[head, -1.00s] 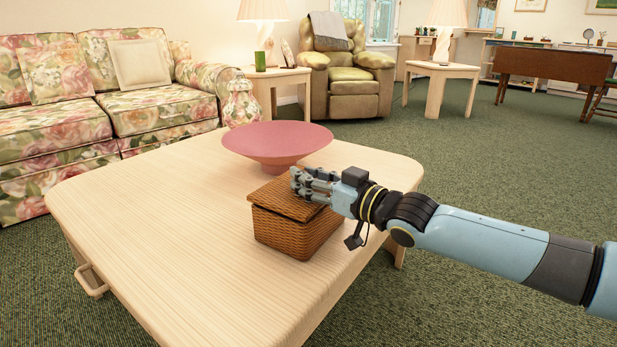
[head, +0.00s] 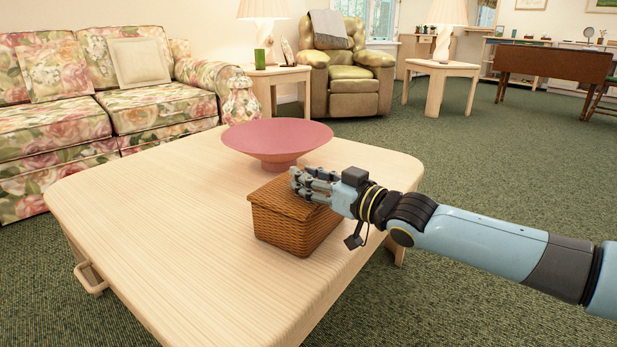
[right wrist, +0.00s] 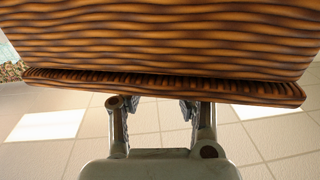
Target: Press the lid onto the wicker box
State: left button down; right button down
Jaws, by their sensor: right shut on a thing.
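The wicker box (head: 284,232) stands upright on the coffee table near its right side. Its brown woven lid (head: 272,201) lies on top, about level, with no clear gap along the front edge in the head view. My right gripper (head: 300,184) is shut on the lid at its top, toward the back right, and hides part of it. The right wrist view shows inverted: the box wall (right wrist: 160,35) fills the top, the lid's edge (right wrist: 70,84) lies below it, and my fingers reach the lid. My left gripper is not in view.
A wide pink bowl (head: 276,141) stands on the pale wooden table (head: 160,225) just behind the box. The table's left and front are clear. A floral sofa (head: 150,100) stands beyond it.

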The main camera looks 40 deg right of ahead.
jog(key=shift+c, duration=2.3)
grip_release()
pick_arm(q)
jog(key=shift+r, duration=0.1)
pick_arm(e)
jog(key=shift+r, duration=0.15)
jog(key=shift+r+p, duration=1.2)
jog(key=shift+r, duration=0.5)
jog(key=shift+r+p, duration=1.15)
jog(key=shift+r, duration=0.6)
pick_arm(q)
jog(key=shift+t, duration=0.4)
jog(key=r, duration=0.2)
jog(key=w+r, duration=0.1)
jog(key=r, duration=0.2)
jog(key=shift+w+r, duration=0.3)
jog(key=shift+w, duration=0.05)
pick_arm(e)
jog(key=shift+f, duration=0.1)
jog(key=shift+c, duration=0.4)
grip_shut()
